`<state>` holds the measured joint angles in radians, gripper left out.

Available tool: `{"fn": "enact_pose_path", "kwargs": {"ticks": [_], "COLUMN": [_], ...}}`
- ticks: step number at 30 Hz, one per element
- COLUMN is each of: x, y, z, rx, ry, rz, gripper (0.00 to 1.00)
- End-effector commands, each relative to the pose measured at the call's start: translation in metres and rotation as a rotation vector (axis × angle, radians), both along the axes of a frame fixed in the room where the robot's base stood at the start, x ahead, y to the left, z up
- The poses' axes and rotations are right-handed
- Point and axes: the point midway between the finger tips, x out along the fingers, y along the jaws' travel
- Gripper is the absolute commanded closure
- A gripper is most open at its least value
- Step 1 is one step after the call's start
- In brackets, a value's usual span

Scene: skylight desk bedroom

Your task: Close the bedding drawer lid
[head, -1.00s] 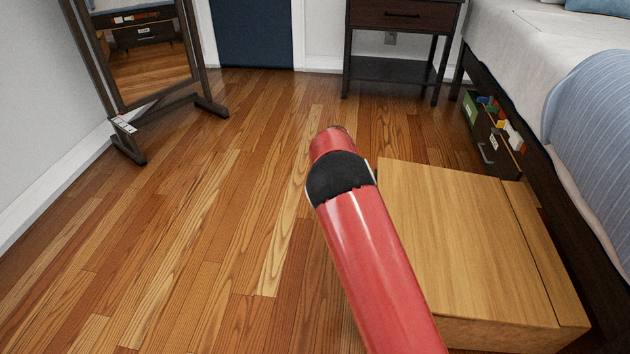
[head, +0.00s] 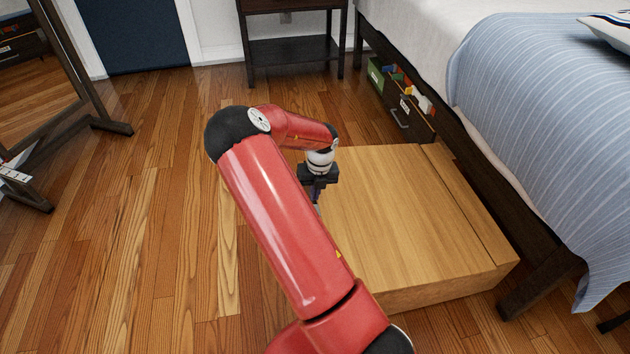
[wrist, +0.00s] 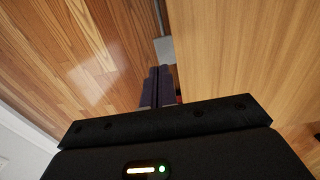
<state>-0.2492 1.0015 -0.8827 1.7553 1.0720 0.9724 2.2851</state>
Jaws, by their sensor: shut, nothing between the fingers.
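The bedding drawer is a light wooden box (head: 440,285) beside the bed. Its broad lid (head: 400,210) lies about flat on top, with a seam and a narrow strip along the bed side. I cannot tell whether the lid is fully seated. My gripper (head: 317,203) points down at the box's left edge, partly hidden behind my red arm. In the wrist view my gripper's fingers (wrist: 160,72) are together and empty, beside the edge of the wooden lid (wrist: 240,60). I cannot tell whether they touch it.
The bed (head: 530,130) stands along the right. A dark under-bed drawer (head: 403,108) with colored items is open behind the box. A dark nightstand (head: 290,60) stands at the back, a mirror (head: 50,80) at far left. Wooden floor (head: 150,220) is clear on the left.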

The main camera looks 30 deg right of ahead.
Motion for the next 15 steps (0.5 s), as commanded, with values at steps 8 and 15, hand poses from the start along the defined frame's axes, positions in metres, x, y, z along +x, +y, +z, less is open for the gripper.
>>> {"fn": "enact_pose_path", "kwargs": {"ticks": [8,15], "x": [0.001,0.002], "y": [0.005,0.006], "z": [-0.043,-0.052], "rx": [-0.001,0.001], "ry": [0.001,-0.002], "rz": [0.001,0.003], "gripper": [1.0,1.0]}}
